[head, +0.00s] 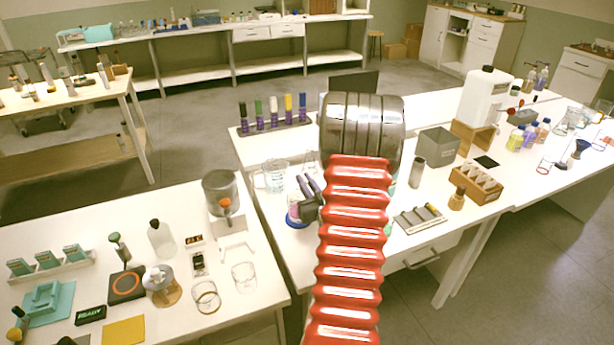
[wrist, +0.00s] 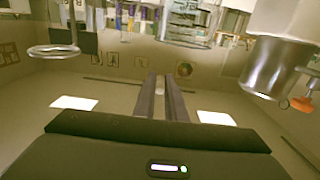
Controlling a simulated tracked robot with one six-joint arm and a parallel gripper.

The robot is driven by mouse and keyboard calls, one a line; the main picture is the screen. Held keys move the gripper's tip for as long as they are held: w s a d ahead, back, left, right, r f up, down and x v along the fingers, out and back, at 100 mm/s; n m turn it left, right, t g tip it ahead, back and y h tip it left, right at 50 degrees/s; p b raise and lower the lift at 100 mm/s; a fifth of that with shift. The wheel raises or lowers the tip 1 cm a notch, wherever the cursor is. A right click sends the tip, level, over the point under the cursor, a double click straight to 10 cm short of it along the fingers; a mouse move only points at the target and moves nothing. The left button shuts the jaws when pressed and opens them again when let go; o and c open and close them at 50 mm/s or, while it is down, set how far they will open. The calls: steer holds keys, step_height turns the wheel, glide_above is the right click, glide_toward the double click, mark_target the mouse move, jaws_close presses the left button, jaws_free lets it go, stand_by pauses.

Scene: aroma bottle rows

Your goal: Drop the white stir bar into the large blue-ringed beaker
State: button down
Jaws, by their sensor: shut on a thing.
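My gripper (head: 308,190) shows in the head view as dark fingers beside my red arm, over the middle table. In the wrist view the two long fingers (wrist: 166,98) are close together, shut on a small pale thing (wrist: 185,69) near their tips, which I take to be the white stir bar. The stir bar cannot be made out in the head view. Just below and left of the fingers stands a vessel with a blue ring (head: 296,220) low on it, partly hidden by the gripper. It looks like the blue-ringed beaker.
A clear glass beaker (head: 274,177) stands behind the gripper to the left. A grey bin (head: 437,146) and a wooden rack (head: 476,184) stand right of my arm. A row of coloured bottles (head: 273,112) lines the back. Clear glass vessels (head: 206,298) stand on the left table.

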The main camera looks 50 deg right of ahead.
steer(key=shift+f, duration=0.2)
steer(key=c, duration=1.7)
jaws_free()
steer(key=shift+s+a, duration=0.1)
